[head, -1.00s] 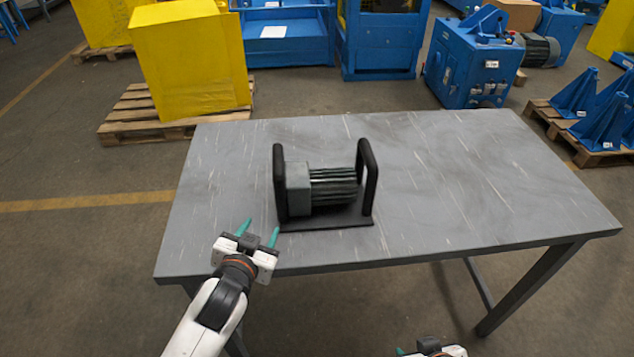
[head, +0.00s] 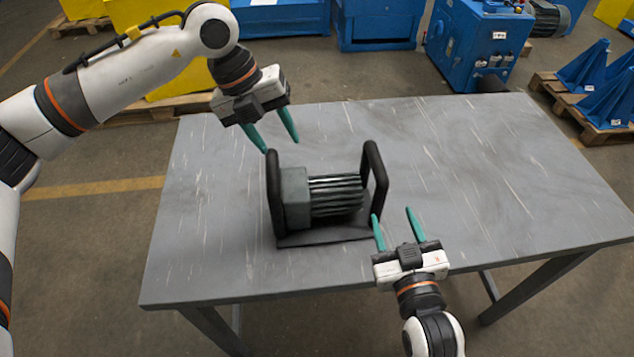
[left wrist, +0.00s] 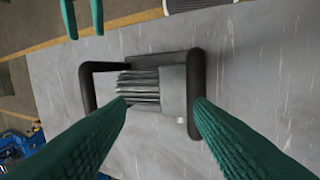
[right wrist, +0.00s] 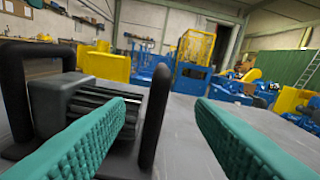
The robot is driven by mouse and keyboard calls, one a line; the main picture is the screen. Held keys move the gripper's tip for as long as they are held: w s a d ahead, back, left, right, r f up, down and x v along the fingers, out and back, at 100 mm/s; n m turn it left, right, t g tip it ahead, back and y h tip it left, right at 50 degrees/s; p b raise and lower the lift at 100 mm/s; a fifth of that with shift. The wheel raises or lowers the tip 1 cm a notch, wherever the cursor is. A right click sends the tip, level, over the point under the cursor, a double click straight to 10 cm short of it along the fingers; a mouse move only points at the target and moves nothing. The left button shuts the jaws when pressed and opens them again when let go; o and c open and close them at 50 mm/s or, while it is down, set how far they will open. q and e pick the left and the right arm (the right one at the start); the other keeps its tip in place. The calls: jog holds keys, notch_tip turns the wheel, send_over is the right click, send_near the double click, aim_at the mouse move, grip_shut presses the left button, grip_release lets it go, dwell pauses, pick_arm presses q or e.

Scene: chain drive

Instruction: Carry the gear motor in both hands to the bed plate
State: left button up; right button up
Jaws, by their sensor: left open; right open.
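The gear motor (head: 325,195) is a grey block with a finned dark cylinder. It sits on a black base with an upright black handle at each end, on the grey table. My left gripper (head: 277,143) is open above and just behind the left handle (head: 275,195), pointing down. In the left wrist view the motor (left wrist: 150,90) lies beyond the open fingers, with the handle by the block between them. My right gripper (head: 394,223) is open and empty near the right handle (head: 375,175), apart from the block. In the right wrist view the motor (right wrist: 75,100) stands left, partly behind a finger.
The grey table (head: 500,180) is otherwise clear, with free room to the right of the motor. Behind it on the floor stand yellow boxes, blue machines (head: 475,40) and a pallet with blue brackets (head: 590,80). No bed plate can be made out.

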aim_at(269, 163)
pick_arm(q)
jog(key=a, duration=0.1)
jog(key=w+a+r+y, duration=0.1)
jog(key=a+n+y, duration=0.1)
jog(key=a, duration=0.1)
jog(key=shift+w+r+t, duration=0.2)
jog(key=shift+r+t, duration=0.05)
jog(key=shift+t, duration=0.05)
pick_arm(e)
jog(key=shift+w+r+t, duration=0.15)
jog(key=shift+r+t, duration=0.15)
jog(key=shift+r, duration=0.35)
pick_arm(q)
jog(key=shift+f, duration=0.1)
pick_arm(e)
jog(key=shift+a, duration=0.1)
pick_arm(q)
jog(key=f, duration=0.4)
jog(key=d+f, duration=0.1)
jog(key=f, duration=0.2)
jog(key=d+f, duration=0.1)
jog(key=f, duration=0.3)
jog(key=shift+w+d+f, duration=0.2)
jog(key=shift+d+f, duration=0.05)
jog(key=shift+f, duration=0.1)
pick_arm(e)
jog(key=w, duration=0.4)
jog(key=w+a, duration=0.1)
jog(key=w, duration=0.7)
jog(key=shift+a, duration=0.35)
